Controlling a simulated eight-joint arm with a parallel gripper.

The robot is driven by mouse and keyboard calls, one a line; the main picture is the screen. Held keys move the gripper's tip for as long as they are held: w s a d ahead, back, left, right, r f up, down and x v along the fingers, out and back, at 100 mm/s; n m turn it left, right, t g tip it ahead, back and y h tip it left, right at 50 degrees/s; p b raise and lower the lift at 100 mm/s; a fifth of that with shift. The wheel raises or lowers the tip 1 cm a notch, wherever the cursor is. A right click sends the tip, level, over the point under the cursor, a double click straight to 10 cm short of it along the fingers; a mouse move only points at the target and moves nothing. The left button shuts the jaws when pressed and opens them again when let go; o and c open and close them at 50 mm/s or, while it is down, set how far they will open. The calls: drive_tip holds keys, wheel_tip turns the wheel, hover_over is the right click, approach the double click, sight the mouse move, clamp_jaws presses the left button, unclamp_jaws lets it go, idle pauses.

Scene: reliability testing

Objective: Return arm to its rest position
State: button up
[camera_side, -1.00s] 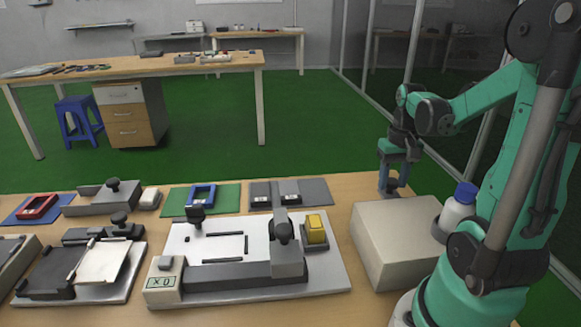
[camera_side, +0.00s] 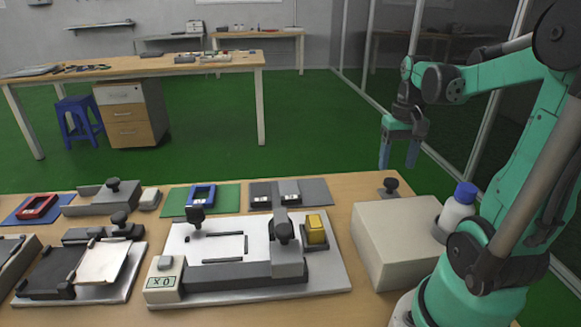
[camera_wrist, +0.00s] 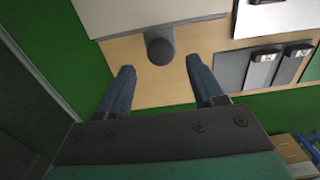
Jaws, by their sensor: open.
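My gripper (camera_side: 400,155) is open and empty, raised above the back right corner of the wooden table in the side view. Its two blue fingers also show spread apart in the wrist view (camera_wrist: 163,90). Below it, a small dark knob (camera_side: 390,185) stands at the table's back edge behind the beige box (camera_side: 405,240). In the wrist view the knob (camera_wrist: 159,47) shows just beyond the gap between the fingers, apart from both.
A white plate fixture (camera_side: 330,275) with a yellow block (camera_side: 314,222) lies left of the box. A blue-capped white bottle (camera_side: 457,212) stands by my arm's base. A glass partition (camera_side: 465,110) rises behind my arm. Several fixtures fill the table's left.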

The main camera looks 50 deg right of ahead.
drive_tip(key=shift+r, duration=0.2)
drive_tip(key=w+a+n+t, duration=0.3)
drive_tip(key=w+a+n, duration=0.1)
drive_tip(key=a, duration=0.6)
drive_tip(key=w+a+n+t, duration=0.4)
drive_tip(key=a+n, duration=0.1)
drive_tip(key=a, duration=0.6)
drive_tip(key=shift+w+a+r, duration=0.15)
drive_tip(key=shift+w+a, duration=0.05)
drive_tip(key=shift+w, duration=0.1)
